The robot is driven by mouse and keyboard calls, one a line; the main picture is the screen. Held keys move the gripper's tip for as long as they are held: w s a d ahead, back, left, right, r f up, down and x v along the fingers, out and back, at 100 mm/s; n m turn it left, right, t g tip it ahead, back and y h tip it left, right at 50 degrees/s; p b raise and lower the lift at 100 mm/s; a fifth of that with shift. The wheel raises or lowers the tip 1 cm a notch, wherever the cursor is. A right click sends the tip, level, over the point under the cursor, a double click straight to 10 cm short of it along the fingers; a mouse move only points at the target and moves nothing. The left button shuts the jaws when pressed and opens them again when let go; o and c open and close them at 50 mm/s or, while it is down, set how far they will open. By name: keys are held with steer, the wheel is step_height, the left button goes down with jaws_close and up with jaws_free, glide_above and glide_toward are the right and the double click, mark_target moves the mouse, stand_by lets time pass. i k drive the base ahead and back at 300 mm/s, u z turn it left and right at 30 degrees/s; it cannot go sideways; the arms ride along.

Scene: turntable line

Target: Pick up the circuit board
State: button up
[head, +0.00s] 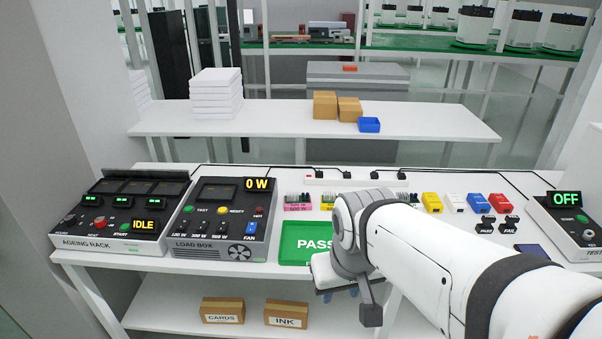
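I cannot single out the circuit board for certain. Small green-topped pieces stand on a pink label block (298,205) and a yellow label block (327,204) at the back of the workbench; they are too small to identify. A flat dark blue piece (531,250) lies at the right, partly behind my arm. My gripper (340,293) hangs over the front edge of the green PASS tray (296,257). Its fingers are mostly hidden by my own wrist, with only small blue tips showing, so its opening and anything held are unclear.
The ageing rack (122,222) and load box (222,222) fill the bench's left side. A tester (572,225) stands at the right. The bench (150,259) has little bare room. Cartons (286,314) lie on the shelf below.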

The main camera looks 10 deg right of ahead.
mark_target(327, 201)
steer(key=i, duration=0.85)
steer(key=u, duration=0.05)
